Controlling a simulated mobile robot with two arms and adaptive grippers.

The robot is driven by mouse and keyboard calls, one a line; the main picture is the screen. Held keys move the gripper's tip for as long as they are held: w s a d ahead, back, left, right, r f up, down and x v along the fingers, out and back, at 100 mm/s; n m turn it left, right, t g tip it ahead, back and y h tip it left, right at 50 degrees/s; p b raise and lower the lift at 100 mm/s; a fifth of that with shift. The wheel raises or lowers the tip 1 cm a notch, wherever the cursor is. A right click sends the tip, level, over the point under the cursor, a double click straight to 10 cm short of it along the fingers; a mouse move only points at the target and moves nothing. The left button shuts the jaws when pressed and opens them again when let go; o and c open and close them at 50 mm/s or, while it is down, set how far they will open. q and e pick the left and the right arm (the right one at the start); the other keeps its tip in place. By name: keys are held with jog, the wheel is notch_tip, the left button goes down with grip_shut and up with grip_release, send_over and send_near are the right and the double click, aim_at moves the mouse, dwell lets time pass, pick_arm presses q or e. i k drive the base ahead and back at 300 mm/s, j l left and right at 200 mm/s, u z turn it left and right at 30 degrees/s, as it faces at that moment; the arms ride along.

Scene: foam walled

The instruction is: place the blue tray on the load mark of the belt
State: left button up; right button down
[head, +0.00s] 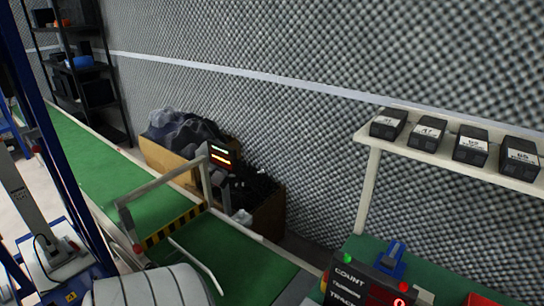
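The belt (110,172) is a long green conveyor that runs from the upper left to the bottom middle. A metal gate frame (160,180) stands over it, with a black and yellow striped bar (174,226) across the belt. I cannot make out a load mark on the green surface that shows. I cannot identify the blue tray in this view. Neither of my grippers is in view.
Brown boxes (262,218) with dark contents stand behind the belt. A black shelf (118,95) is at the far left. A white shelf (449,150) with several black boxes is at right, above a counter display (362,286) and a blue object (393,260). A blue-framed structure (62,185) stands left.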

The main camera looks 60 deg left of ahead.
aim_at(257, 273)
jog(key=k+j+u, duration=0.1)
jog(key=j, duration=0.25)
jog(key=k+j, duration=0.25)
jog(key=j, duration=0.15)
jog(key=k+j+u, duration=0.15)
jog(key=j, duration=0.2)
jog(key=k+j, duration=0.15)
jog(key=j, duration=0.25)
jog(key=u, duration=0.05)
